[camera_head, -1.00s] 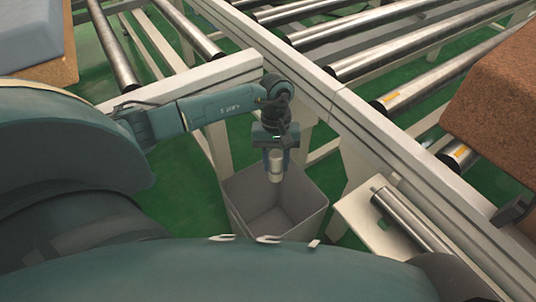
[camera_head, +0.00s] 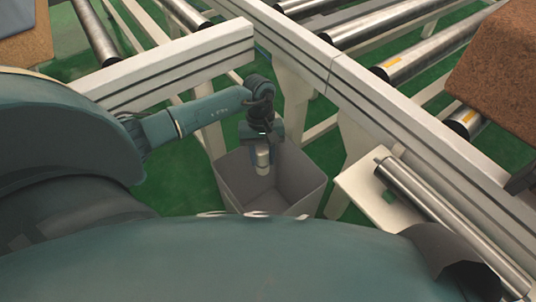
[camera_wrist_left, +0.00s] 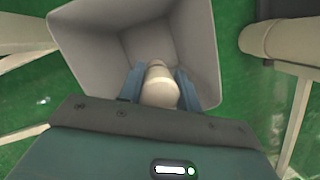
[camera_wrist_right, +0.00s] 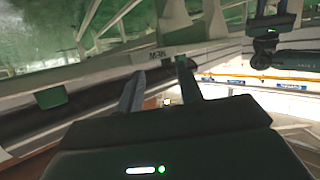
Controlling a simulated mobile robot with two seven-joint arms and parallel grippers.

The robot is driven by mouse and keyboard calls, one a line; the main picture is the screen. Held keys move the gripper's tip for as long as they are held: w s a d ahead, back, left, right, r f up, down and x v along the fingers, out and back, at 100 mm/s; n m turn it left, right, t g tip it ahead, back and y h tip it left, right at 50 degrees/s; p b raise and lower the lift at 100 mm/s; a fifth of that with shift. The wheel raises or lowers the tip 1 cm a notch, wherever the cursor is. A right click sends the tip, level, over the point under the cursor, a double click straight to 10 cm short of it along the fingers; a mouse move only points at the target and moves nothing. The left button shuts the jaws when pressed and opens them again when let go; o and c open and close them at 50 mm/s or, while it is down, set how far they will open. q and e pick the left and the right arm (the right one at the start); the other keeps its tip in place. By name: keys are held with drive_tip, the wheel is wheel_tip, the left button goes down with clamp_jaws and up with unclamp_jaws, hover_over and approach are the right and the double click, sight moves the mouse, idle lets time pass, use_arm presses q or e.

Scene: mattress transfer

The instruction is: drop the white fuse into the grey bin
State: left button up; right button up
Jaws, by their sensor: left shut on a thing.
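The white fuse (camera_head: 262,161) is a short pale cylinder, held upright between the fingers of my left gripper (camera_head: 262,157). That gripper is shut on it. The grey bin (camera_head: 302,182) is an open square box on the green floor. The fuse's lower end shows against the bin's opening in the head view. In the left wrist view the fuse (camera_wrist_left: 158,88) points towards the inside of the bin (camera_wrist_left: 95,45). The exact height of the fuse relative to the rim is hard to tell. My right gripper (camera_wrist_right: 160,90) has its fingers apart with nothing between them.
White conveyor frames (camera_head: 170,62) with metal rollers (camera_head: 430,55) stand behind and to the right of the bin. A pale shelf (camera_head: 370,192) with a roller on it is right of the bin. A brown block (camera_head: 500,70) sits on the right conveyor.

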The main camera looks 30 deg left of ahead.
use_arm(q)
drive_tip(key=o, duration=1.1)
drive_tip(key=p+v, duration=0.1)
drive_tip(key=v, duration=1.2)
drive_tip(key=shift+r+p, duration=0.15)
drive_tip(key=shift+p, duration=0.2)
use_arm(e)
drive_tip(key=shift+s+d+r+m, duration=0.15)
drive_tip(key=shift+d+r+m, duration=0.05)
drive_tip(key=shift+r, duration=0.25)
drive_tip(key=shift+s+d+r+m, duration=0.1)
drive_tip(key=shift+d+r+m, duration=0.1)
drive_tip(key=shift+r, duration=0.2)
